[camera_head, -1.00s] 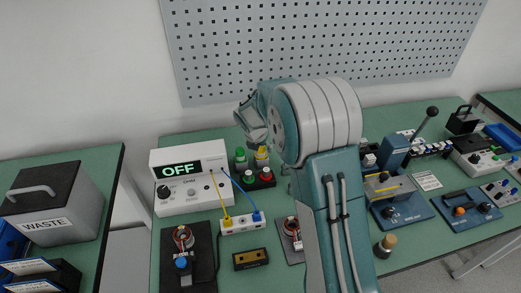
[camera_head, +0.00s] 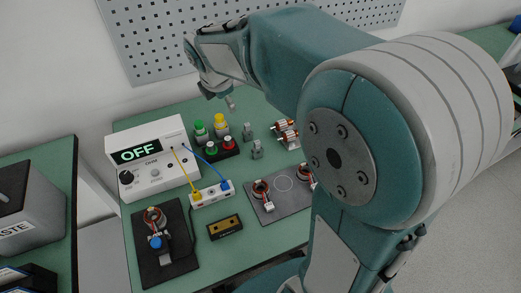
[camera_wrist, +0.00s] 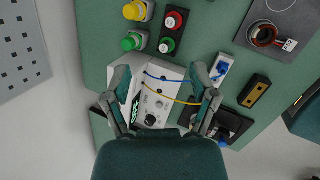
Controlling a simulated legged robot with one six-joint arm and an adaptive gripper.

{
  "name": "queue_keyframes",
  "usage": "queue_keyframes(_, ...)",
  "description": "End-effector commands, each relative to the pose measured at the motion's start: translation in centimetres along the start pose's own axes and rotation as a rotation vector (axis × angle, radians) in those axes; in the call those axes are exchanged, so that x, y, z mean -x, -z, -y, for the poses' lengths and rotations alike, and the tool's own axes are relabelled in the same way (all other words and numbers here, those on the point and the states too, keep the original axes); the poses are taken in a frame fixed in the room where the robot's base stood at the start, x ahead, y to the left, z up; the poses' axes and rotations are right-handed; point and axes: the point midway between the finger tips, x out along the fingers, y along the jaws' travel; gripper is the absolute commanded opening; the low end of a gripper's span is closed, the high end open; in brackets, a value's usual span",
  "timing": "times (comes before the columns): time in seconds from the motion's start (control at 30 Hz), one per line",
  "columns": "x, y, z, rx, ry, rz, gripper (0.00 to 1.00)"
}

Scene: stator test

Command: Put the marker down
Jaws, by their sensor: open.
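I cannot make out a marker in any view. My gripper (camera_head: 214,90) is raised over the back of the green bench in the head view. In the wrist view my gripper (camera_wrist: 161,78) has its two fingers spread wide with nothing held between them. Below the fingers is the white meter box (camera_wrist: 153,98), with blue and yellow leads running across the gap. The same meter box (camera_head: 152,158) reads OFF in the head view. My arm hides the right part of the bench.
Green and yellow lamps (camera_head: 210,128) and a red-green button box (camera_head: 219,149) stand near the meter. A dark mat (camera_head: 147,269) and a grey plate (camera_head: 283,204) carry wound rings. A yellow-black block (camera_head: 224,227) lies between them. A pegboard (camera_head: 160,50) hangs behind.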

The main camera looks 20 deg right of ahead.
Motion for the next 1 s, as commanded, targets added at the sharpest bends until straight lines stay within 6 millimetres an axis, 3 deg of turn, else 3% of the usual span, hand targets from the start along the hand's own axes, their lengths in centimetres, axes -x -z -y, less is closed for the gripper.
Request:
queue_keyframes(0.1, 3.4, -0.2, 3.5, -0.319, -0.023, -0.023, 0.75)
queue_keyframes(0.3, 7.4, 0.2, 9.5, -0.853, -0.042, -0.08, 0.75)
queue_keyframes(0.6, 10.2, 2.3, 18.1, -1.602, -0.025, -0.191, 0.75)
queue_keyframes(0.8, 10.4, 3.2, 20.5, -1.836, -0.004, -0.23, 0.75)
queue_keyframes(1.0, 10.4, 3.2, 20.6, -1.854, 0.0, -0.232, 0.75)
